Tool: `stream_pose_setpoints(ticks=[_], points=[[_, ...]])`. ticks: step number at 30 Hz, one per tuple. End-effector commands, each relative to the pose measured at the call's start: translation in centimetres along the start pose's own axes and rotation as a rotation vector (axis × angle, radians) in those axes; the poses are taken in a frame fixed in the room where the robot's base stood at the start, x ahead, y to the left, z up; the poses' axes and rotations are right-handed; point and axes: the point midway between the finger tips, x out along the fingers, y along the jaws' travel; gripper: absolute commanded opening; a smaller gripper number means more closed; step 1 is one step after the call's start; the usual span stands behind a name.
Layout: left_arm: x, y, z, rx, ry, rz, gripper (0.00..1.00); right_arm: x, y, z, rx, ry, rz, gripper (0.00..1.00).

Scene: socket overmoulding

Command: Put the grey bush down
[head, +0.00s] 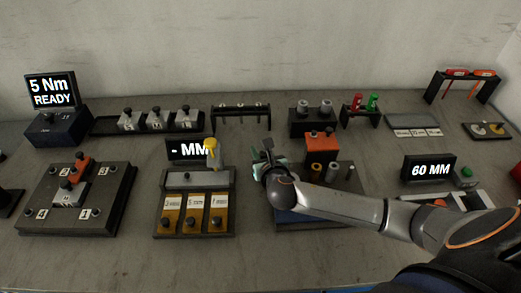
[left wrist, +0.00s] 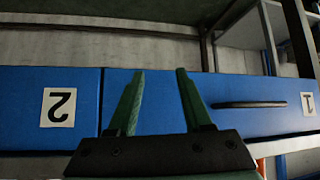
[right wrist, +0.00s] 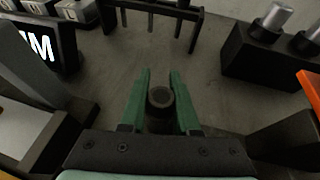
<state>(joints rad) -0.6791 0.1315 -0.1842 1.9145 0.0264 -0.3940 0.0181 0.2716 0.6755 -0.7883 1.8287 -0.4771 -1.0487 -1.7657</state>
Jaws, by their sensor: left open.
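My right gripper (head: 264,152) is above the middle of the bench, and its arm comes in from the right. In the right wrist view the green fingers (right wrist: 160,100) are closed around a dark grey round bush with a hollow top (right wrist: 160,98). Its lower part is in shadow, so I cannot tell whether it touches anything beneath. In the head view the bush is hidden by the gripper. My left gripper (left wrist: 155,100) is open and empty in front of blue drawers (left wrist: 230,95); it is outside the head view.
A black block with two silver cylinders (head: 303,106) stands behind, beside a small rack (head: 241,107). A dark station with an orange block (head: 321,146) is right of the gripper. The "- MM" display (head: 184,150) is left. Grey bench surface shows under the right fingers.

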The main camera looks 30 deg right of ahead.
Motion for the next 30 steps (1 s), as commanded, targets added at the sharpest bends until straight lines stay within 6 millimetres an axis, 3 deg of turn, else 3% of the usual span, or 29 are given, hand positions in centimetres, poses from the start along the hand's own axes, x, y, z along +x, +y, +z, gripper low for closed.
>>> stream_pose_setpoints(ticks=[1, 7, 17, 23, 30], points=[[0.0, 0.0, 0.0, 0.0, 0.0, 0.0, 0.5, 0.0, 0.0, 0.0, 0.0, 0.001, 0.0, 0.35], [0.0, 0.0, 0.0, 0.0, 0.0, 0.0, 0.5, 0.0, 0.0, 0.0, 0.0, 0.0, 0.001, 0.57], [-0.1, 0.0, 0.0, 0.0, -0.001, 0.0, 0.5, -0.2, 0.0, 0.4, 0.0, -0.001, 0.002, 0.59], [-0.4, 0.0, -0.4, 0.0, -0.001, 0.0, 0.5, -2.8, 0.0, 0.3, -0.001, 0.002, 0.003, 0.59], [-0.7, 0.1, -0.8, 0.0, -0.001, 0.0, 0.5, -8.0, 0.1, 0.3, 0.0, 0.003, 0.005, 0.59]])
